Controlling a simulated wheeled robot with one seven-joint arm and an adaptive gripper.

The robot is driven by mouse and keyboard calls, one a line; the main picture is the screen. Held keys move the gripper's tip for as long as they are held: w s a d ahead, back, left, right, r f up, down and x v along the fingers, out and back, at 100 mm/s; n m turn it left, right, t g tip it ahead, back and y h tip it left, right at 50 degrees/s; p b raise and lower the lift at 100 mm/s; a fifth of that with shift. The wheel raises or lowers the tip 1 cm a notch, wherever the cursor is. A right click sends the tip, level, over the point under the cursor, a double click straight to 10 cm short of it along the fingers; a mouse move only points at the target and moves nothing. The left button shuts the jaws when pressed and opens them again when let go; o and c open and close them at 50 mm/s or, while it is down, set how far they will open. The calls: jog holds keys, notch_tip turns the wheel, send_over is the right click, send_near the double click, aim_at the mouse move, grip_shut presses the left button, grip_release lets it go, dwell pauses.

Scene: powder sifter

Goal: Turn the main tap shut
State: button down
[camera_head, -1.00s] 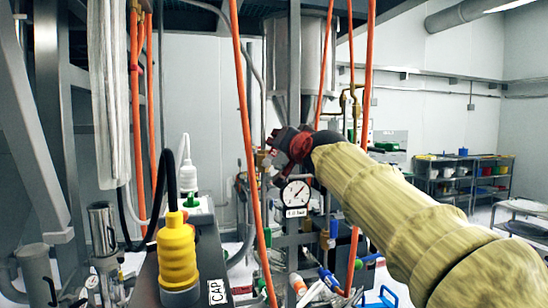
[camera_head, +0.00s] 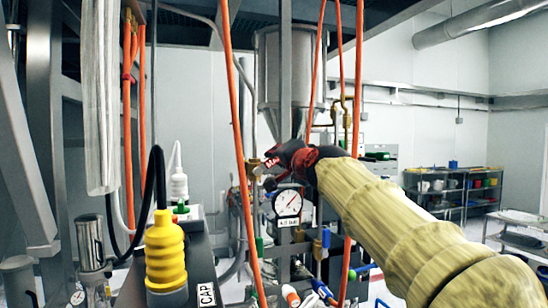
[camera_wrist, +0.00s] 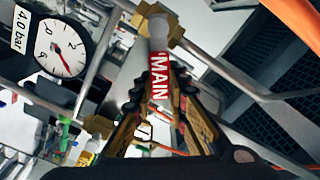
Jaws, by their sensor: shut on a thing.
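The main tap's red lever, lettered MAIN (camera_wrist: 158,77), runs down the middle of the wrist view from a grey stub and brass fitting at the top. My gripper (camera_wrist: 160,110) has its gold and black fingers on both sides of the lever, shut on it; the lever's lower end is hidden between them. In the head view, my gripper (camera_head: 277,161) is above the pressure gauge, beside the brass valve body (camera_head: 255,166). A bit of the red lever (camera_head: 271,163) shows there. The rest is hidden by my gripper.
A round pressure gauge (camera_head: 288,203) marked 4.0 bar hangs just below my gripper. Orange hoses (camera_head: 238,130) rise on both sides. A yellow ribbed connector (camera_head: 166,250) stands front left. A steel hopper (camera_head: 283,75) is behind.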

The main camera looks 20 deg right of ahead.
jog(key=shift+w+d+f+m+b, duration=0.15)
jog(key=shift+f+m, duration=0.6)
jog(key=shift+m, duration=0.4)
jog(key=shift+s+d+f+m+b, duration=0.15)
jog(key=shift+f+m, duration=0.55)
jog(key=shift+m, duration=0.5)
jog(key=shift+w+d+f+m+b, duration=0.15)
jog(key=shift+f+m, duration=0.6)
jog(key=shift+m, duration=0.4)
jog(key=shift+f, duration=0.1)
jog(key=c, duration=2.1)
grip_release()
jog(key=shift+c, duration=0.2)
jog(key=o, duration=0.4)
jog(key=shift+s+r, duration=0.25)
jog(key=shift+r, duration=0.15)
jog(key=shift+s, duration=0.1)
jog(key=s, duration=1.2)
